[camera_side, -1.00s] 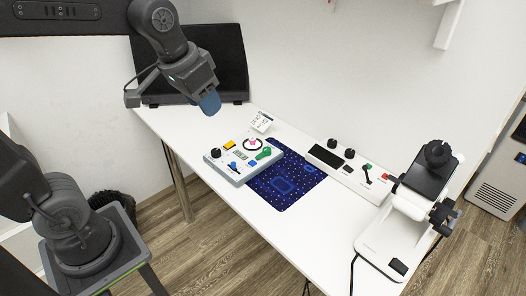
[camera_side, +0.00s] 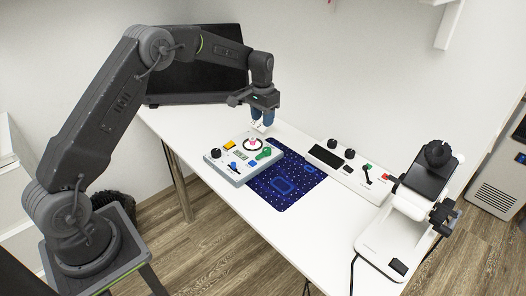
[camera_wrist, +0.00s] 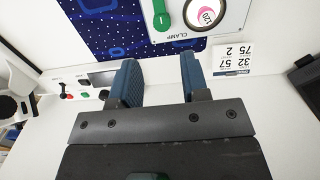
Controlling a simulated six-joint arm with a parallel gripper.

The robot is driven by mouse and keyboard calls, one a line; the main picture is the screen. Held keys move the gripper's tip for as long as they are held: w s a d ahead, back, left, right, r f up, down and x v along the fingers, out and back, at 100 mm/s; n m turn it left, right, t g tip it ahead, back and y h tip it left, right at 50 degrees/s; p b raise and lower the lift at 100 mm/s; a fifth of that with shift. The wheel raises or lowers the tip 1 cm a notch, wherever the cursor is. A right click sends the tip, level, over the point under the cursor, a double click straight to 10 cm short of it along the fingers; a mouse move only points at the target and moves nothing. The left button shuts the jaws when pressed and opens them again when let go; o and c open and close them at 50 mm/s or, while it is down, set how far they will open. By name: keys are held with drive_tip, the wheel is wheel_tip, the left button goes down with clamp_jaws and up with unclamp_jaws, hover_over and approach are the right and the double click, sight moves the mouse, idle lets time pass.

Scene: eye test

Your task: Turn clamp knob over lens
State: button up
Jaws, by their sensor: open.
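The green clamp knob (camera_side: 263,153) is on the right part of a white control box (camera_side: 236,175). It also shows in the wrist view, beside the word CLAMP (camera_wrist: 163,14), at the top edge and partly cut off. The lens (camera_side: 252,144), a round pink-rimmed disc, sits just beside the knob; the wrist view shows it marked 120 (camera_wrist: 208,14). My gripper (camera_side: 264,112) hangs above the table behind the box, apart from the knob. In the wrist view its two blue fingers (camera_wrist: 158,68) are spread and empty.
A dark blue patterned mat (camera_side: 290,186) lies right of the box. A white panel with knobs and a lever (camera_side: 345,168) and a lensmeter-like device (camera_side: 410,215) stand right. A black monitor (camera_side: 195,75) is behind my arm.

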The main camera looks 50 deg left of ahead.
sight(263, 154)
wheel_tip(263, 154, down, 14)
drive_tip(key=shift+d+r, duration=0.15)
idle(0.3)
drive_tip(key=shift+c, duration=0.2)
drive_tip(key=c, duration=0.6)
